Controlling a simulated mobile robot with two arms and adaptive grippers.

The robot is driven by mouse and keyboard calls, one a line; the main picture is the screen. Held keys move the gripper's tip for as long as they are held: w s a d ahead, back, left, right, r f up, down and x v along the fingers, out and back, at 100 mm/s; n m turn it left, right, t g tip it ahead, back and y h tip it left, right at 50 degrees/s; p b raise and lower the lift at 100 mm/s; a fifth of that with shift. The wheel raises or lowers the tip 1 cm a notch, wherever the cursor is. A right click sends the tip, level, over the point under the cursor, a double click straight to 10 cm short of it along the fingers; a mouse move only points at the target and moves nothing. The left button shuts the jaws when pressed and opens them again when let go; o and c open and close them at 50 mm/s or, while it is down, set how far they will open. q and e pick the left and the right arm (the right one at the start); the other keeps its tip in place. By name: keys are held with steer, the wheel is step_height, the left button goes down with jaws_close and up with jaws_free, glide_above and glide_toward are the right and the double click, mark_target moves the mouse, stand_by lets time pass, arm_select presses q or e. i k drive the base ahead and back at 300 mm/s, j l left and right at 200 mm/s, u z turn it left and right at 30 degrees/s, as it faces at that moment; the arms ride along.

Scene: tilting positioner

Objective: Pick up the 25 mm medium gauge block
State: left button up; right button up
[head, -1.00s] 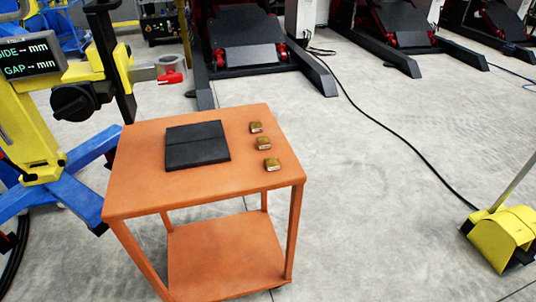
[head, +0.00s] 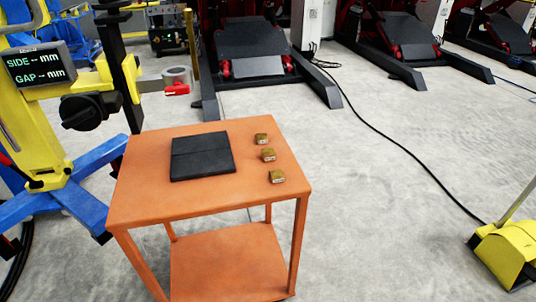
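Three small brass-coloured gauge blocks stand apart in a row on the right side of the orange table (head: 140,205). The far block (head: 261,138), the middle block (head: 268,155) and the near block (head: 277,177) have pale front faces with markings too small to read. I cannot tell from the markings which one is 25 mm. Neither of my grippers shows in the head view.
A black mat (head: 202,156) lies on the table left of the blocks. A yellow and blue positioner (head: 60,130) with a display reading SIDE and GAP stands at the left. A yellow floor unit (head: 508,252) is at the right.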

mark_target(262, 138)
steer(key=l, duration=1.7)
steer(key=k, duration=0.05)
